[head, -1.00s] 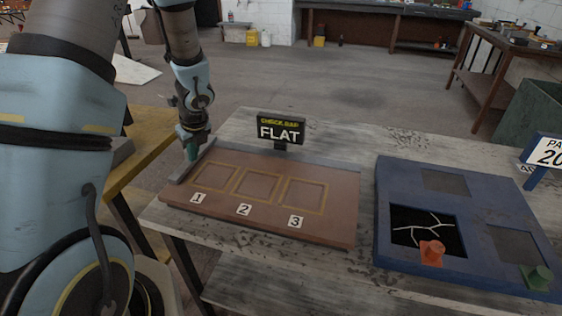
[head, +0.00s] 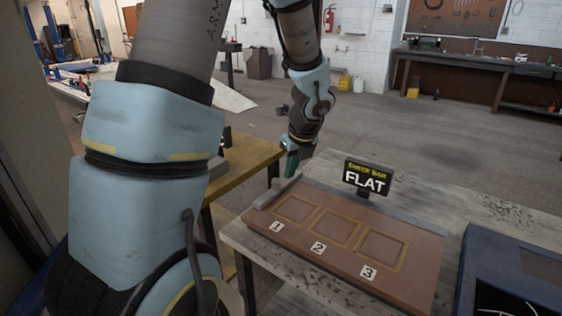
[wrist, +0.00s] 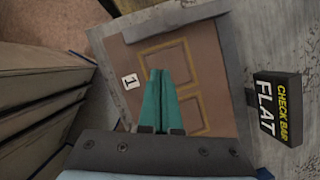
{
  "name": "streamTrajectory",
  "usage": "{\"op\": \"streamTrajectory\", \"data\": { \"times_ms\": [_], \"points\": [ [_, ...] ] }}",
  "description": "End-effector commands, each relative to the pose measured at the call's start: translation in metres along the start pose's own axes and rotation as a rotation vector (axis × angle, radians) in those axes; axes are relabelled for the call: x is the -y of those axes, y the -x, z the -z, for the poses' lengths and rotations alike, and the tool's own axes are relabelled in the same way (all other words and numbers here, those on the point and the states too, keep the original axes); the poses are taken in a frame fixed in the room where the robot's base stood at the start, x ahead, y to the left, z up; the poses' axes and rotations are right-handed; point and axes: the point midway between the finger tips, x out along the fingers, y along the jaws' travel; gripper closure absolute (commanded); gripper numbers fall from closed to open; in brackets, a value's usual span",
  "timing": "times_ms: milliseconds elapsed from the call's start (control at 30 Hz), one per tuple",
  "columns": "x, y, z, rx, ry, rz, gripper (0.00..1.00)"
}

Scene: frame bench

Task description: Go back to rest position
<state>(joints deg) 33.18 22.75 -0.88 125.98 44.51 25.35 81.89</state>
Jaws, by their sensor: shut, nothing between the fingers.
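My gripper (head: 291,163) hangs at the left end of the bench, above the back left corner of the brown board. In the wrist view its teal fingers (wrist: 160,98) are together with nothing between them. The brown board (head: 408,291) has a row of square outlined recesses numbered 1, 2 and 3, and all look empty. In the wrist view the board (wrist: 205,60) lies below the fingers, with the label 1 (wrist: 130,81) to their left.
A black sign reading CHECK BAR FLAT (head: 367,177) stands behind the board. A blue panel (head: 467,275) is cut off at the right edge. A yellow-topped table (head: 240,165) stands left of the bench. Open floor (head: 420,125) lies behind.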

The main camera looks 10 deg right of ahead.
Motion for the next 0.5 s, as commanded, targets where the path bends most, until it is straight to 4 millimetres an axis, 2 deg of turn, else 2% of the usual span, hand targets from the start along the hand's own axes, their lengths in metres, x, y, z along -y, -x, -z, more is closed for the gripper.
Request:
{"op": "streamTrajectory", "data": {
  "times_ms": [67, 167, 300, 400, 500],
  "points": [
    [-0.019, 0.004, -0.005, -0.017, 0.166, -0.014, 1.0],
    [-0.055, 0.011, -0.01, -0.052, 0.536, -0.045, 1.0],
    [-0.112, 0.024, -0.008, -0.102, 1.202, -0.113, 1.0],
    [-0.146, 0.033, -0.001, -0.125, 1.664, -0.168, 1.0],
    [-0.172, 0.041, 0.007, -0.139, 2.061, -0.222, 1.0]
  ]
}}
